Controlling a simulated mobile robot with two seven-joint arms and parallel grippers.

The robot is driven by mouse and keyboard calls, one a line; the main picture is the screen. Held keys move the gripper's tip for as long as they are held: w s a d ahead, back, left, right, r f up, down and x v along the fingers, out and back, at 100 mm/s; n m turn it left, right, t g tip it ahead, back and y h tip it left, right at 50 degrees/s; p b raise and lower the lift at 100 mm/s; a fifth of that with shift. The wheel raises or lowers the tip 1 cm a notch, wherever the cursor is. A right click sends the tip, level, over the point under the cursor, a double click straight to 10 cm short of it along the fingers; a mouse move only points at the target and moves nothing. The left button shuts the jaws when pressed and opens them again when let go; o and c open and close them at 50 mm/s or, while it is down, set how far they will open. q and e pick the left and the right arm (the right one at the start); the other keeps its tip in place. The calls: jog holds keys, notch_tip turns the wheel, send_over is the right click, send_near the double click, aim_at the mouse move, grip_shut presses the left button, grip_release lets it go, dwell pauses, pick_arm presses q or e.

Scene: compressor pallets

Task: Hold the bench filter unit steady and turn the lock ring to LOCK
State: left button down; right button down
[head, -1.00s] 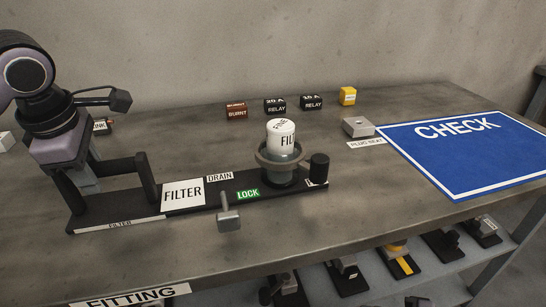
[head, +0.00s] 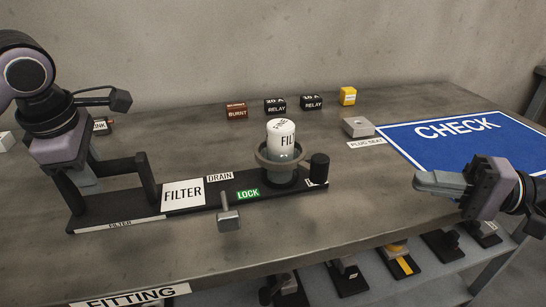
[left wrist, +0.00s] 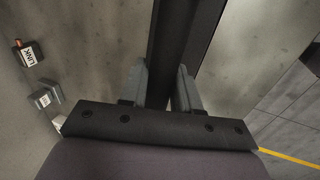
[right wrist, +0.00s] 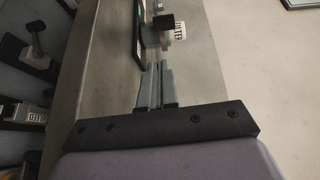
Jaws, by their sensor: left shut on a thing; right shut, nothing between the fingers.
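The filter unit's black base (head: 196,203) lies on the bench, with a white FILTER plate (head: 183,194) and a green LOCK label (head: 248,194). A grey ring (head: 281,163) sits around the white canister (head: 281,135) at its right end. A grey block on a stem (head: 229,219) stands at the base's front edge. My left gripper (head: 88,184) is shut on the black handle (head: 146,181) at the left end; the handle's bar (left wrist: 180,40) passes between its fingers. My right gripper (head: 418,182) is shut and empty, right of the unit and apart from it.
A black knob (head: 319,167) stands right of the ring. Two relays (head: 275,105), a burnt block (head: 237,111) and a yellow block (head: 348,96) stand behind. A grey plug seat (head: 358,127) and blue CHECK mat (head: 460,150) lie right. Bench between unit and right gripper is clear.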

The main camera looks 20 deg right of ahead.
aim_at(313, 165)
jog(key=shift+w+d+r+y, duration=0.1)
jog(key=shift+w+d+r, duration=0.1)
jog(key=shift+w, duration=0.25)
jog(key=shift+w+d+r+y, duration=0.1)
jog(key=shift+w+d, duration=0.05)
jog(key=shift+w, duration=0.35)
jog(key=shift+w+d+r+y, duration=0.1)
jog(key=shift+w+d+r, duration=0.1)
jog(key=shift+w, duration=0.25)
jog(key=shift+f, duration=0.1)
jog(key=x, duration=1)
jog(key=shift+s+a, duration=0.15)
jog(key=shift+a, duration=0.45)
jog(key=shift+s+a, duration=0.2)
jog(key=shift+a, duration=0.45)
jog(key=shift+s+a, duration=0.2)
jog(key=shift+a, duration=0.5)
jog(key=shift+s+a+f, duration=0.1)
